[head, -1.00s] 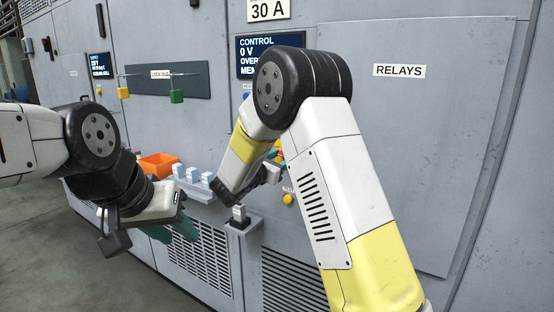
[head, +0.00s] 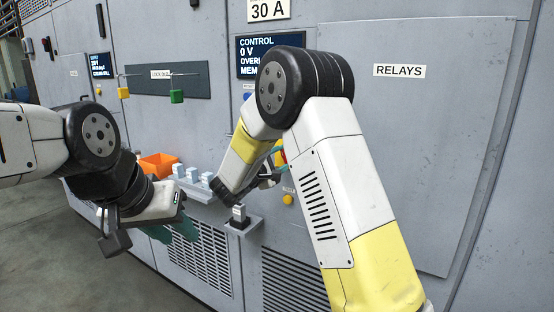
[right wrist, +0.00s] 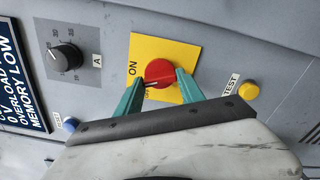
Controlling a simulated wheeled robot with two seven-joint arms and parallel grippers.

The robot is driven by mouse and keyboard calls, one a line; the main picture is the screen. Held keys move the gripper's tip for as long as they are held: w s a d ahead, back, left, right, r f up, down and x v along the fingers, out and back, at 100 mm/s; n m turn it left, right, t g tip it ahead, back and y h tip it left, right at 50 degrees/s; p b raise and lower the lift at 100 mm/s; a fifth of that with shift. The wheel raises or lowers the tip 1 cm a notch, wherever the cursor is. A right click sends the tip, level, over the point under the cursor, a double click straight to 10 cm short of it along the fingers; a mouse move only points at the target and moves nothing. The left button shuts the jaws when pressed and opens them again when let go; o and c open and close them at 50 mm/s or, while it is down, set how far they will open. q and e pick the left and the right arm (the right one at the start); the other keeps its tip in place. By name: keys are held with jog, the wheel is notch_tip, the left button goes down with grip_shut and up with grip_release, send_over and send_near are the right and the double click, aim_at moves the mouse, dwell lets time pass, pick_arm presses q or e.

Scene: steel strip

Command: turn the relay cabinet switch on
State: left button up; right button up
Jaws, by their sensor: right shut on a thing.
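The relay cabinet switch is a red round knob (right wrist: 160,73) on a yellow plate (right wrist: 147,48) marked ON, seen in the right wrist view. My right gripper (right wrist: 158,82) has its teal fingers on either side of the knob and is shut on it. In the head view the knob is mostly hidden behind my right arm, and the right gripper (head: 274,172) is partly hidden too. My left gripper (head: 174,232) is at the lower left, away from the switch, with its teal fingers apart and nothing seen between them.
A yellow TEST button (right wrist: 249,91), a blue button (right wrist: 70,125) and a black dial (right wrist: 65,58) sit around the switch. A small grey shelf (head: 243,226) juts out below. An orange bin (head: 158,165) and several white blocks stand on a ledge to the left.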

jog(key=m, duration=0.4)
jog(key=shift+m, duration=0.3)
jog(key=shift+f, duration=0.1)
dwell(0.4)
jog(key=o, duration=1.4)
jog(key=shift+c, duration=0.2)
jog(key=v, duration=0.8)
